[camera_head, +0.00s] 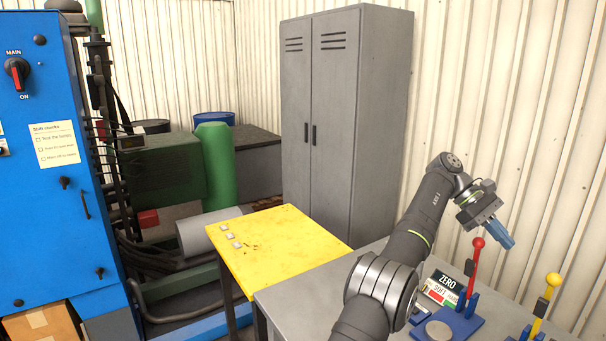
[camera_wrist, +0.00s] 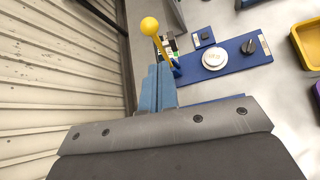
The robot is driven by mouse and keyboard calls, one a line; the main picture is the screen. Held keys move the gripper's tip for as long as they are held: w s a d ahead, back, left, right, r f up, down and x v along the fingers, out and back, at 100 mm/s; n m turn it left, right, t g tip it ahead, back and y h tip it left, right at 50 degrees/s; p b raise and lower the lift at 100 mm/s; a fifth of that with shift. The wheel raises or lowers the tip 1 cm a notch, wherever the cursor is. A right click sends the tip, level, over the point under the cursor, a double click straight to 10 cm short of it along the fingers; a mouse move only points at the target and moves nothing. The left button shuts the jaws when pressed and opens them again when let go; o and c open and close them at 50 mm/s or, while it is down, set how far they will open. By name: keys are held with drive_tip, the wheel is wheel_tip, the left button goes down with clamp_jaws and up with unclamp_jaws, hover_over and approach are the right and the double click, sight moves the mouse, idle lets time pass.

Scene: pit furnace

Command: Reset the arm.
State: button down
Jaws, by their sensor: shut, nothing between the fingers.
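My gripper (camera_head: 507,241) is in the air at the right of the head view, above the back of the grey bench (camera_head: 300,295). Its blue fingers are shut and hold nothing. They also show in the wrist view (camera_wrist: 158,86), pointing away from the camera. In the head view a red-knobbed lever (camera_head: 474,262) stands just left of and below the fingertips, apart from them. A yellow-knobbed lever (camera_head: 545,295) stands at lower right. In the wrist view a yellow knob (camera_wrist: 149,26) shows just beyond the fingertips; I cannot tell the gap.
A black ZERO sign (camera_head: 447,281) stands by the red lever. A blue panel (camera_wrist: 234,58) carries a pale disc (camera_wrist: 213,59) and a dark knob (camera_wrist: 249,46). A yellow tray (camera_wrist: 297,42) lies right. The corrugated wall (camera_head: 500,90) is close behind; a grey locker (camera_head: 345,110) stands left.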

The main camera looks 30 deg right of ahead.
drive_tip(key=d+x, duration=0.1)
drive_tip(key=x, duration=0.9)
drive_tip(key=shift+h, duration=0.4)
drive_tip(key=a+f, duration=0.5)
drive_tip(key=s+a+f, duration=0.1)
drive_tip(key=a+f, duration=0.4)
drive_tip(key=f, duration=0.1)
drive_tip(key=a+f, duration=0.5)
drive_tip(key=f, duration=0.1)
drive_tip(key=shift+s+a+f, duration=0.15)
drive_tip(key=shift+s+a, duration=0.05)
drive_tip(key=shift+a, duration=0.1)
drive_tip(key=shift+w+f+m+h, duration=0.1)
drive_tip(key=shift+f+m+h, duration=0.3)
drive_tip(key=shift+f, duration=0.5)
drive_tip(key=shift+w+f+m+h, duration=0.1)
drive_tip(key=shift+f+m+h, duration=0.3)
drive_tip(key=shift+f, duration=0.5)
drive_tip(key=shift+w+r, duration=0.15)
drive_tip(key=shift+w, duration=0.05)
drive_tip(key=v, duration=0.9)
drive_tip(key=x, duration=0.9)
drive_tip(key=shift+s, duration=0.25)
